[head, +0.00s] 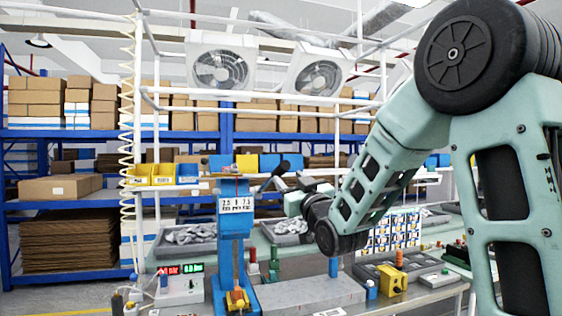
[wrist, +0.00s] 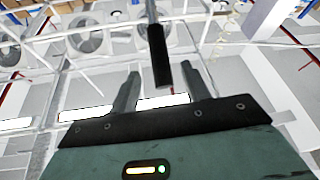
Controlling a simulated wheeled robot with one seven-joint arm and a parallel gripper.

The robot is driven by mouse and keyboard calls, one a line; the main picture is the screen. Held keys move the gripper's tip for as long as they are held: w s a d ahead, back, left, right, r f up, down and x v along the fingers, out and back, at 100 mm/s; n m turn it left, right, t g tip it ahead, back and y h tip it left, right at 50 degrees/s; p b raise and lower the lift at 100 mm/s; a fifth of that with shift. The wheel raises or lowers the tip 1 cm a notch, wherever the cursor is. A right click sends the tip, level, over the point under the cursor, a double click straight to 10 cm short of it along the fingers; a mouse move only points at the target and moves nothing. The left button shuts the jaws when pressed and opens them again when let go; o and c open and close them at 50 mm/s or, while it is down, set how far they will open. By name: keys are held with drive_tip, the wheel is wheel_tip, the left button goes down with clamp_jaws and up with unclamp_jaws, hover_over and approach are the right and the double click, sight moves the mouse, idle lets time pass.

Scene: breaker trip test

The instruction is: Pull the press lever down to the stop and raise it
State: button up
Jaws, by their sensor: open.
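The blue press (head: 232,235) stands upright on the bench left of centre in the head view, with a number plate on its front. Its lever (head: 272,175) sticks out to the right from the top. In the wrist view the lever's black grip (wrist: 160,58) hangs on a thin metal rod, its lower end between the two fingertips. My gripper (wrist: 160,72) is open, with one finger on each side of the grip and gaps showing. In the head view my gripper (head: 292,196) is small, just right of the press head; contact cannot be told there.
A grey block (head: 310,295) lies right of the press. Grey trays (head: 185,240) of parts stand behind. Boxes with displays (head: 180,287) sit at left, and a yellow device (head: 392,280) at right. White frame posts (head: 137,150) rise behind the bench.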

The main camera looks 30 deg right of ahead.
sight(284, 173)
drive_tip(key=p+x, duration=0.2)
drive_tip(key=x, duration=0.4)
drive_tip(key=shift+w, duration=0.1)
